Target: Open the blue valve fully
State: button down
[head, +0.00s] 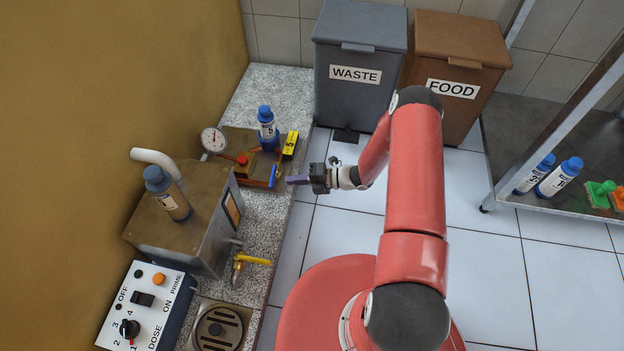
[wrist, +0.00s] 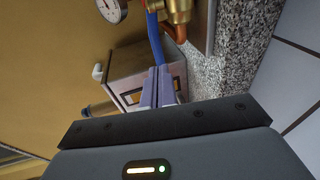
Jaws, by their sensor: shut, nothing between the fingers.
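The blue valve's lever (head: 274,176) shows at the front right of the brown board on the counter. In the wrist view the blue lever (wrist: 154,38) runs down beside a brass valve body (wrist: 180,12) and copper pipe, to just beyond my fingertips. My gripper (head: 297,180) is shut and empty, just right of the lever in the head view. In the wrist view its closed fingers (wrist: 157,84) point toward the lever's end and overlap it slightly; I cannot tell whether they touch it.
A pressure gauge (head: 213,139), a blue-capped bottle (head: 267,130) and a yellow label block (head: 291,143) sit around the board. A metal tank (head: 185,225), a yellow-handled tap (head: 250,260) and a control box (head: 145,306) stand nearer. Floor to the right is open up to a rack (head: 560,226).

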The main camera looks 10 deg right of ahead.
aim_at(273, 182)
jog(key=shift+x, duration=1.8)
jog(key=shift+a+f+b, duration=0.1)
jog(key=shift+a+b, duration=0.25)
jog(key=shift+a, duration=0.55)
jog(key=shift+s+d+r+p, duration=0.25)
jog(key=shift+d+r+p, duration=0.05)
jog(key=shift+d, duration=0.15)
jog(key=s+p+v, duration=0.1)
jog(key=v, duration=1.2)
jog(key=shift+d+p, duration=0.25)
jog(key=shift+p, duration=0.05)
